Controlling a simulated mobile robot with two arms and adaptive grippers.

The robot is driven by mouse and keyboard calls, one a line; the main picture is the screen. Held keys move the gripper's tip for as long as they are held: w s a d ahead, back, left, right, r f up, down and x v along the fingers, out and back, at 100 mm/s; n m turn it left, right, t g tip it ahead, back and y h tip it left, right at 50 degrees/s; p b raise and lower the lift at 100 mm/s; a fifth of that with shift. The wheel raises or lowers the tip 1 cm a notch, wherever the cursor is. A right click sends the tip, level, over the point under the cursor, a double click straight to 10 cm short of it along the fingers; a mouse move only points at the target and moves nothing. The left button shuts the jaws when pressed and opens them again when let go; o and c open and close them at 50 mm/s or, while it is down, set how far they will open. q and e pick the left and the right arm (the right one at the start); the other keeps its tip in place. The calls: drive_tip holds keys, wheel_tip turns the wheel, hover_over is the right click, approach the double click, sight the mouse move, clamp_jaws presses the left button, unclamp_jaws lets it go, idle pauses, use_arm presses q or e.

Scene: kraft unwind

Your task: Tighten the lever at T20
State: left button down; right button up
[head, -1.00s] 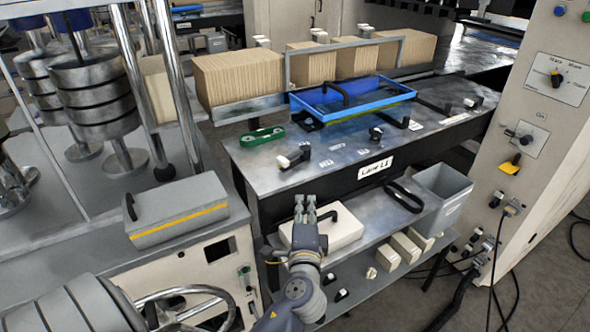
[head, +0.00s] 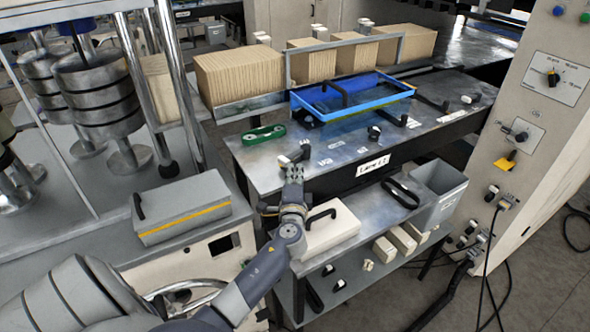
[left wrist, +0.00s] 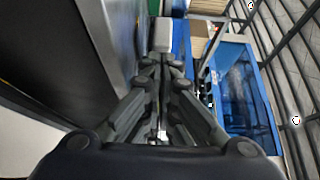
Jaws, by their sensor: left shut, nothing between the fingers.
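A small lever with a dark handle and pale end (head: 303,149) stands on the front left of the metal bench top (head: 250,172). Its tag is too small to read, so I cannot tell whether it is T20. Similar levers stand farther right, one near the blue tray (head: 375,132) and one at the right (head: 470,99). My left gripper (head: 294,168) is shut and empty, just in front of the front left lever; I cannot tell whether they touch. In the left wrist view its closed fingers (left wrist: 161,62) point at a pale block (left wrist: 162,35). My right gripper is out of view.
A blue tray (head: 384,100) lies on the bench, with a green-rimmed piece (head: 263,133) to its left. A white box with a black handle (head: 330,232) sits on the lower shelf beside my forearm. A grey box with a yellow stripe (head: 180,209) stands left.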

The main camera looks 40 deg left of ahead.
use_arm(q)
drive_tip(key=shift+a+f, duration=0.1)
drive_tip(key=shift+a, duration=0.05)
drive_tip(key=shift+s+a+b, duration=0.15)
drive_tip(key=shift+a+b, duration=0.25)
drive_tip(key=shift+a, duration=0.15)
drive_tip(key=shift+s+a+b, duration=0.15)
drive_tip(key=shift+a+b, duration=0.2)
drive_tip(key=shift+a, duration=0.35)
drive_tip(key=shift+d, duration=0.1)
